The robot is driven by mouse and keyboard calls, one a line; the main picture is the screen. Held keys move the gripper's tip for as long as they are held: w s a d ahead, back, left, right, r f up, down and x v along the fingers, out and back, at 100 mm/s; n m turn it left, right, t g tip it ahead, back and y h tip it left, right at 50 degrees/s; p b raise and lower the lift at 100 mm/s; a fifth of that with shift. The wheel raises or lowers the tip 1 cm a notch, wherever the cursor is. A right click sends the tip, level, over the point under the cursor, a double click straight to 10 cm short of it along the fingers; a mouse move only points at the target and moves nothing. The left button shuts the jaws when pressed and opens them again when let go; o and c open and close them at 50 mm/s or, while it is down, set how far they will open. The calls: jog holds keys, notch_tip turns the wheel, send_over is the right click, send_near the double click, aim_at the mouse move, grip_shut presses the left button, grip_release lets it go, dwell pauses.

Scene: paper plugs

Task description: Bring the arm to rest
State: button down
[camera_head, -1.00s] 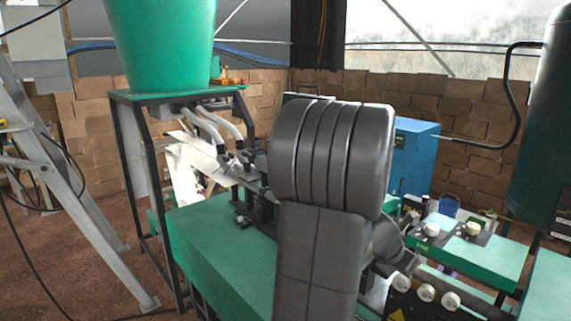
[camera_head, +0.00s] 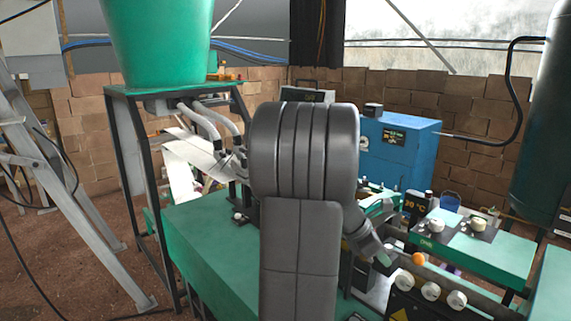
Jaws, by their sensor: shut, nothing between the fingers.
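My arm's dark grey links fill the middle of the view, a large ribbed joint above a broad upright link. A slimmer grey part of my arm slants down to the right behind them, over the machine. I cannot make out any gripper fingers; my gripper is not visible. The green machine bench (camera_head: 205,225) lies behind and to the left of my arm. Part of the machine is hidden behind the links.
A green hopper (camera_head: 157,40) on a black-framed stand is at the left, with a metal ladder (camera_head: 75,190) beside it. A blue cabinet (camera_head: 398,155) stands behind. A green panel with white knobs (camera_head: 470,240) and a dark green tank (camera_head: 545,120) are at the right.

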jog(key=shift+m+g, duration=0.3)
jog(key=shift+m, duration=0.1)
jog(key=shift+w+a+r+b, duration=0.15)
jog(key=shift+a+r, duration=0.1)
jog(key=shift+a, duration=0.65)
jog(key=shift+a+r+b, duration=0.1)
jog(key=shift+a+r, duration=0.2)
jog(key=shift+a, duration=0.55)
jog(key=shift+w+a+r+b, duration=0.15)
jog(key=shift+a+r, duration=0.1)
jog(key=shift+a, duration=0.65)
jog(key=shift+s, duration=0.1)
